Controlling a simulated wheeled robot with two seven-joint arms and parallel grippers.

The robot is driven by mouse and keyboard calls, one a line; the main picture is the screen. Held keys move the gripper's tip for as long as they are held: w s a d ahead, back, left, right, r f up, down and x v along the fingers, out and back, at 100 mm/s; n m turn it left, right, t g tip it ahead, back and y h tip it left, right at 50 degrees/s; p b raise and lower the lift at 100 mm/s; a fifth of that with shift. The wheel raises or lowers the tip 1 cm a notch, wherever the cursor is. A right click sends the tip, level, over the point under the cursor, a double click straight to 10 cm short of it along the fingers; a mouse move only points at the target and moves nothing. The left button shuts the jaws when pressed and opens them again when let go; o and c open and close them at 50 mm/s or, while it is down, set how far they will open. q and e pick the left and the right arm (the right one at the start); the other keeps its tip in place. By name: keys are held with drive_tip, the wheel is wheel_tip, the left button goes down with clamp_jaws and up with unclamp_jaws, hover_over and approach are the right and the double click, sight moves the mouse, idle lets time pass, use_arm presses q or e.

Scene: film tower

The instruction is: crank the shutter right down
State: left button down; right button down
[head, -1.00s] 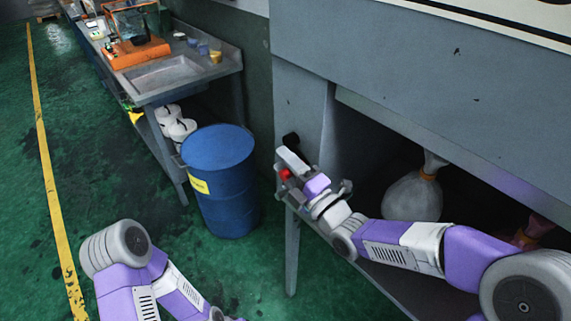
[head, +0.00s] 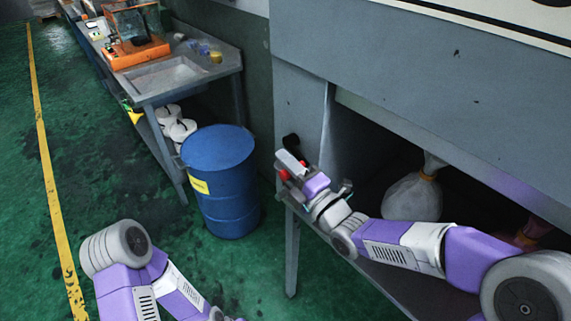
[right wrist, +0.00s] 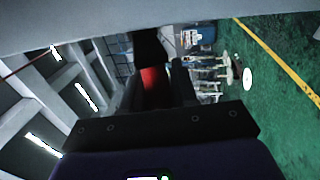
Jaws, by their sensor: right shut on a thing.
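My right gripper (head: 284,170) is at the left post of the grey cabinet, shut on the red crank handle (head: 283,175). A black crank part (head: 291,141) shows just above it on the post. In the right wrist view the red handle (right wrist: 151,82) lies between the dark fingers. The crank's arm is mostly hidden by the gripper. The grey shutter (head: 430,138) ends above a dark opening, which stands open below it. My left arm shows at the bottom left, but its gripper is out of the picture.
Inside the opening a tied pale bag (head: 412,198) sits on the cabinet floor, with a reddish one farther right. A blue drum (head: 221,190) stands left of the cabinet, beside a metal sink bench (head: 165,75). The green floor in front is clear.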

drive_tip(key=shift+s+d+r+g+h+p, duration=0.1)
drive_tip(key=shift+r+g+h+p, duration=0.65)
drive_tip(key=shift+p, duration=1.05)
drive_tip(key=shift+w+r+g+h+p, duration=0.15)
drive_tip(key=shift+g+h+p, duration=0.45)
drive_tip(key=shift+g+p, duration=0.85)
drive_tip(key=shift+s+d+r+g+h+p, duration=0.15)
drive_tip(key=shift+r+g+h+p, duration=0.45)
drive_tip(key=shift+p, duration=1.5)
drive_tip(key=shift+a+f, duration=0.1)
drive_tip(key=c, duration=1)
unclamp_jaws()
drive_tip(key=shift+p+v, duration=2.15)
drive_tip(key=shift+v, duration=1.65)
